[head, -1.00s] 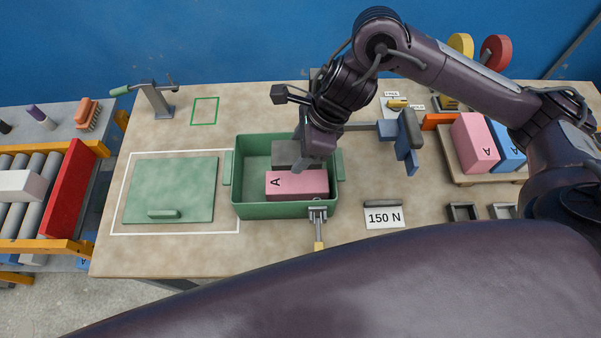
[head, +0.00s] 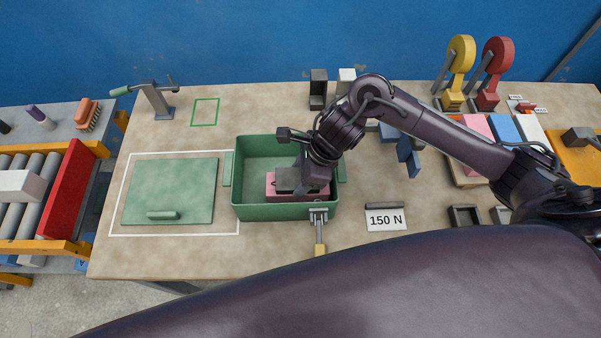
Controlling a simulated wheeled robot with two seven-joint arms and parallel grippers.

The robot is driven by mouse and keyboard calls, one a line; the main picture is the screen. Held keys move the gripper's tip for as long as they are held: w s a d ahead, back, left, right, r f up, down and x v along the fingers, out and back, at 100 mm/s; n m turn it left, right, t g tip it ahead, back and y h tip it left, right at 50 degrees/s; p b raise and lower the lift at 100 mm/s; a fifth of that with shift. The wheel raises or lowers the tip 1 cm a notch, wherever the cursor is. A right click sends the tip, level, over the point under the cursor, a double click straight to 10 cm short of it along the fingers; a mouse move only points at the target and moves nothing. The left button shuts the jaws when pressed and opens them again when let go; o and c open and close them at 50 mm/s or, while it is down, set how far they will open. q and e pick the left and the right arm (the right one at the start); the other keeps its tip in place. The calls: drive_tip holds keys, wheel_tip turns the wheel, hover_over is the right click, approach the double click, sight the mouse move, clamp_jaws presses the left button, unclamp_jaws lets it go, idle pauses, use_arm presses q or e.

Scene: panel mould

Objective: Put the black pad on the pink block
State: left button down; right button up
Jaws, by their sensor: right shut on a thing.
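The pink block (head: 285,195) lies in the green box (head: 253,211), towards its front right. The black pad (head: 287,178) is over the pink block and hides most of its top and its letter. The pad looks level; I cannot tell whether it touches the block. My right gripper (head: 301,182) is shut on the black pad at the pad's right part, reaching down into the box from the right. The gripper's fingertips are partly hidden by its own body. My left gripper is not in view.
A green lid (head: 170,190) lies left of the box. A latch (head: 319,222) hangs on the box's front wall. A clamp (head: 156,99) stands at the back left. Blue parts (head: 408,155) stand right of my gripper.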

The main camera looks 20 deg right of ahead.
drive_tip(key=shift+f, duration=0.2)
drive_tip(key=o, duration=1)
drive_tip(key=shift+r, duration=0.1)
drive_tip(key=v, duration=1.2)
drive_tip(key=shift+r+b, duration=0.15)
drive_tip(key=shift+b, duration=0.2)
drive_tip(key=shift+s+a, duration=0.1)
drive_tip(key=shift+s, duration=0.05)
